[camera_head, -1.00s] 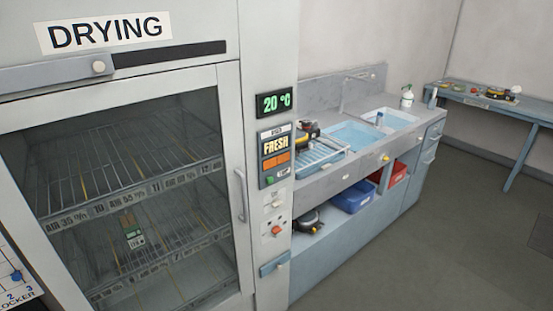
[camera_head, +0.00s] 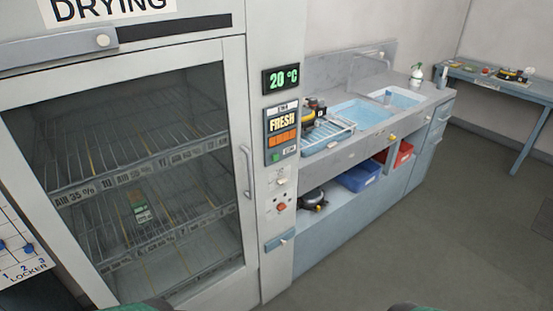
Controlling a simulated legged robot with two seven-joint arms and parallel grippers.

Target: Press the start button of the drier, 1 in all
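The drier (camera_head: 120,150) is a tall pale cabinet marked DRYING, with a closed glass door (camera_head: 130,200) and wire shelves inside. On its right-hand post are a display (camera_head: 281,79) reading 20 °C and a panel (camera_head: 282,134) reading FRESH with orange keys. A small green button (camera_head: 276,156) is at the panel's lower left. Below are a pale switch (camera_head: 281,181) and a red knob or button (camera_head: 281,206). The labels by them are too small to read. Neither gripper shows; only dark green edges, perhaps my arms, show at the bottom.
A sink counter (camera_head: 350,153) with basins and a dish rack (camera_head: 327,132) stands right of the drier. Blue (camera_head: 359,176) and red bins sit beneath. A blue table (camera_head: 500,85) stands at the far right. The floor (camera_head: 400,240) ahead right is clear.

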